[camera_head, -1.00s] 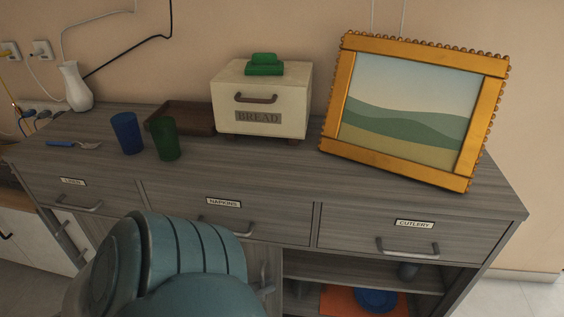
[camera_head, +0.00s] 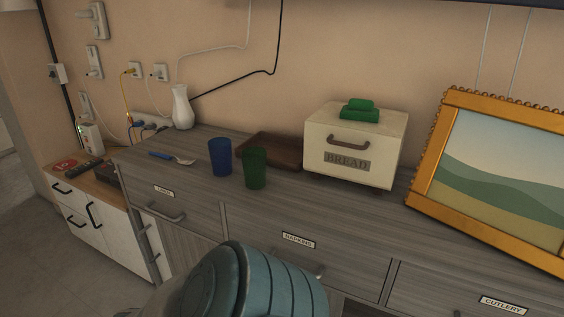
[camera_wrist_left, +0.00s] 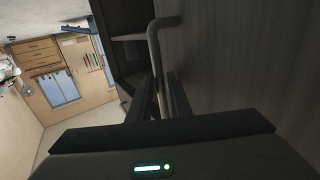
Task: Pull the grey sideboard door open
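The grey sideboard (camera_head: 190,196) runs along the wall. In the left wrist view a grey wood door face (camera_wrist_left: 245,60) fills the right side, and a bar handle (camera_wrist_left: 155,45) runs down in front of it. My left gripper (camera_wrist_left: 160,90) is at this handle, its dark fingers close on either side of the bar. The dark image hides whether they grip it. A teal part of my arm (camera_head: 265,285) covers the sideboard's lower middle in the head view, hiding the door and gripper there. My right gripper is not in view.
On the sideboard top stand a white vase (camera_head: 182,108), blue cup (camera_head: 220,157), green cup (camera_head: 255,168), brown tray (camera_head: 270,150), bread box (camera_head: 352,143) and gold-framed picture (camera_head: 500,180). A low white cabinet (camera_head: 97,228) stands to the left. An open shelf compartment (camera_wrist_left: 128,48) lies beside the door.

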